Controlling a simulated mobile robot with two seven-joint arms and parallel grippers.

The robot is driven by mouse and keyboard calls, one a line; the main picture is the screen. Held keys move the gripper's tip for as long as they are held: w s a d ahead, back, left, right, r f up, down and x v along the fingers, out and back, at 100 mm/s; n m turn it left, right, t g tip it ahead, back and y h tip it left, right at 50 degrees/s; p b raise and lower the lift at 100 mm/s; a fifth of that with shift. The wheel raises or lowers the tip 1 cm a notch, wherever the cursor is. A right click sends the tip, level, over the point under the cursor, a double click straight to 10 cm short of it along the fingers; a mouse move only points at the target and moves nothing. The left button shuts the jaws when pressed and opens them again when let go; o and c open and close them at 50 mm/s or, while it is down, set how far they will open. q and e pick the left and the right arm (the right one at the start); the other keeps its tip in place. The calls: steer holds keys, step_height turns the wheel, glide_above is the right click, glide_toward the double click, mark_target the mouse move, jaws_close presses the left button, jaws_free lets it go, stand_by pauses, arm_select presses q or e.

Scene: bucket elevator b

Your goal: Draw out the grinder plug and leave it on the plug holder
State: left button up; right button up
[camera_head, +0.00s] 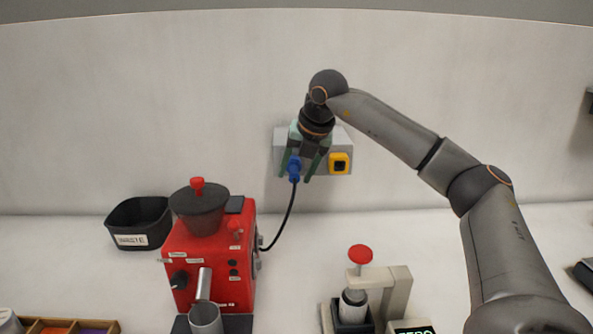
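The blue grinder plug (294,169) is at the grey wall box (279,141), with its black cord hanging down to the red grinder (202,259). My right gripper (299,175) reaches the plug from above. Its two fingers are apart, one on each side of the plug, and a gap shows between the plug and the right-hand finger. The fingers partly hide the plug, so I cannot tell whether it is seated. A yellow fitting with a dark centre (339,163) is on the box's right part; I cannot tell whether it is the plug holder. My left gripper is out of view.
A black waste bin (140,222) stands left of the grinder. A press-like stand with a red knob (360,254) and a small display (412,329) are at the front right. A wooden tray (66,326) is at the front left. The counter below the wall box is clear.

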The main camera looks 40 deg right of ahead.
jaws_close()
stand_by(0.5)
steer(key=shift+s+a, duration=0.1)
steer(key=shift+s+a+b, duration=0.3)
steer(key=shift+s+a, duration=0.05)
steer(key=shift+s, duration=0.05)
stand_by(0.6)
steer(key=shift+s+a+b, duration=1)
steer(key=shift+s+a, duration=0.4)
steer(key=shift+s, duration=0.25)
steer(key=shift+s+a+b, duration=0.7)
steer(key=shift+s+a, duration=0.55)
steer(key=shift+s, duration=0.3)
